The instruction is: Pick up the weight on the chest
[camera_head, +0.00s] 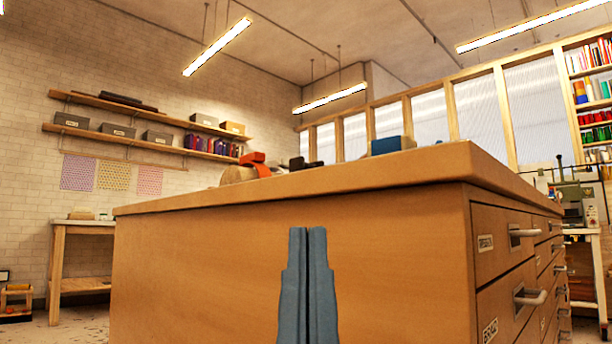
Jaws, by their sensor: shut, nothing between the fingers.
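The chest (290,235) is a large wooden drawer cabinet that fills the middle of the view, its top seen from just about edge height.
Labelled drawers with metal handles (530,296) stick out on the chest's right side. A wooden side table (82,228) stands at the left, below wall shelves (140,108) with boxes. A bench with a machine (580,205) stands at the right. The air above the chest looks clear.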

